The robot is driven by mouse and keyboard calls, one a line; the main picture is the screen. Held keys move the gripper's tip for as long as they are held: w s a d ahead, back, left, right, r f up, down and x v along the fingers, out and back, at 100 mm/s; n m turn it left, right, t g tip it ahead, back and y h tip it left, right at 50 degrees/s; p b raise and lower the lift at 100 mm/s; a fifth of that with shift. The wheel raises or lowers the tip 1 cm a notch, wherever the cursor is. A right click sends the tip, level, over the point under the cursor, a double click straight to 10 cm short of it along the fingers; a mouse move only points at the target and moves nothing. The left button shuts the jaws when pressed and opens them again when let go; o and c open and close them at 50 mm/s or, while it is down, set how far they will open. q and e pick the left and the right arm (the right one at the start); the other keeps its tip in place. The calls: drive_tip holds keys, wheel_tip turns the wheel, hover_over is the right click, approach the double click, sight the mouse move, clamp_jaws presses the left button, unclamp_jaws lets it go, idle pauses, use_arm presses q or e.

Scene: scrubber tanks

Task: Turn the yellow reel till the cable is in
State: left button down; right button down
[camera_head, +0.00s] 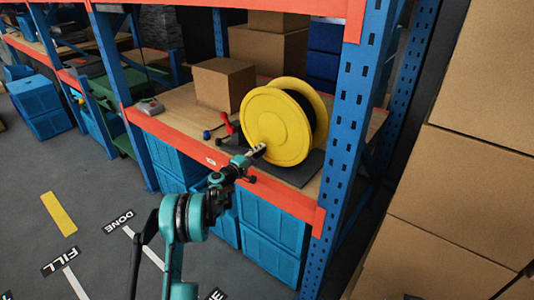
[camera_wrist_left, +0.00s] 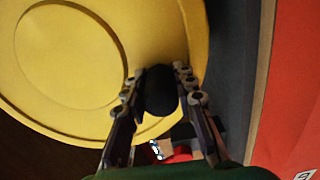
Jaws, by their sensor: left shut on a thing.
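The yellow reel (camera_head: 277,125) stands upright on a dark mat (camera_head: 300,172) on the wooden shelf, its round flange facing me. Dark winding (camera_head: 316,108) shows between its two flanges. My left gripper (camera_head: 258,151) is at the lower left edge of the flange. In the left wrist view the gripper (camera_wrist_left: 160,92) is shut on a black crank knob (camera_wrist_left: 160,98), with a finger on each side, in front of the yellow reel face (camera_wrist_left: 70,65). A loose cable end cannot be made out. My right gripper is not in view.
A red-handled thing (camera_head: 229,124) and a small blue knob (camera_head: 207,134) sit left of the reel. A cardboard box (camera_head: 222,84) stands behind. The orange shelf beam (camera_head: 180,140) runs below my gripper; a blue post (camera_head: 350,110) rises right of the reel.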

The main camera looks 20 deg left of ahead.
sight(251, 124)
use_arm(q)
drive_tip(key=a+r+m, duration=0.2)
drive_tip(key=w+a+r+m+p, duration=0.1)
drive_tip(key=a+m, duration=0.1)
drive_tip(key=m, duration=0.1)
drive_tip(key=w+a+r+m+p, duration=0.1)
drive_tip(key=a+r+m, duration=0.1)
drive_tip(key=m, duration=0.1)
drive_tip(key=shift+r, duration=0.3)
drive_tip(key=m, duration=0.1)
drive_tip(key=r+m+p, duration=0.1)
drive_tip(key=r+m, duration=0.1)
drive_tip(key=shift+w+a+r+p, duration=0.25)
drive_tip(key=shift+a+p, duration=0.05)
drive_tip(key=shift+a, duration=0.05)
drive_tip(key=shift+a+r+p, duration=0.15)
drive_tip(key=shift+r+p, duration=0.15)
drive_tip(key=shift+r, duration=0.4)
drive_tip(key=c, duration=1.2)
unclamp_jaws()
drive_tip(key=v, duration=1.2)
